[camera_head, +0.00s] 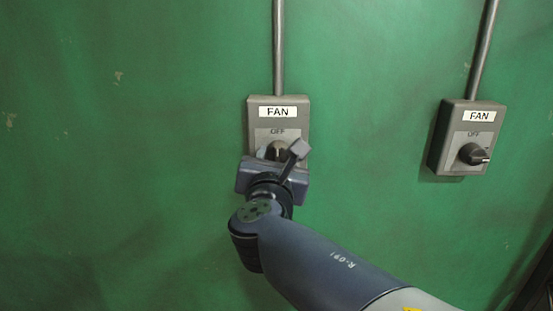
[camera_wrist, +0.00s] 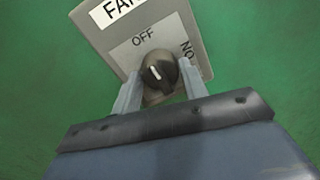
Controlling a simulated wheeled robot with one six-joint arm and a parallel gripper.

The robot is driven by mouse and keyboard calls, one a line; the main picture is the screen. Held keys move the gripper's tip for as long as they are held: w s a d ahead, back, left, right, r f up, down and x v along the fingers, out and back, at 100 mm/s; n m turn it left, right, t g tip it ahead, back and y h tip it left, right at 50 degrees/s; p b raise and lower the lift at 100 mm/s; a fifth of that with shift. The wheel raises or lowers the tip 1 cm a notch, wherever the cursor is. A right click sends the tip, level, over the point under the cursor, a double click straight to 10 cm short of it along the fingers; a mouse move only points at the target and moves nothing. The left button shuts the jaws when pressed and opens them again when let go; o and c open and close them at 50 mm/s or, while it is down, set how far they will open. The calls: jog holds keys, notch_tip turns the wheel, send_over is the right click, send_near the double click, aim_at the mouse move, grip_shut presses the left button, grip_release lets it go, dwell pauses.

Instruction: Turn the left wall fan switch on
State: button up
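The left fan switch box (camera_head: 301,107) is grey with a FAN label and sits on the green wall. Its dark rotary knob (camera_wrist: 159,71) shows in the wrist view, with its white mark pointing toward OFF. The ON label is to the right of the knob. My gripper (camera_wrist: 160,85) is at this box, with one finger on each side of the knob. The fingers look spread, with small gaps beside the knob. In the head view my gripper (camera_head: 279,155) hides the lower part of the box and much of the knob.
A second FAN switch box (camera_head: 441,140) is on the wall to the right, its knob (camera_head: 473,154) turned sideways. A metal conduit (camera_head: 278,50) runs up from the left box and another (camera_head: 483,50) from the right box. The wall between them is clear.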

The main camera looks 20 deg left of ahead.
jog(key=c, duration=0.5)
jog(key=shift+c, duration=0.2)
jog(key=shift+f+m+b, duration=0.1)
jog(key=shift+m+b, duration=0.3)
jog(key=shift+b, duration=0.05)
jog(key=m+b, duration=0.6)
jog(key=m, duration=0.1)
jog(key=shift+g, duration=0.3)
jog(key=m+b, duration=0.4)
jog(key=m, duration=0.1)
jog(key=shift+d, duration=0.1)
jog(key=m+b, duration=0.3)
jog(key=m, duration=0.1)
jog(key=shift+y, duration=0.4)
jog(key=shift+m, duration=0.4)
jog(key=shift+g, duration=0.3)
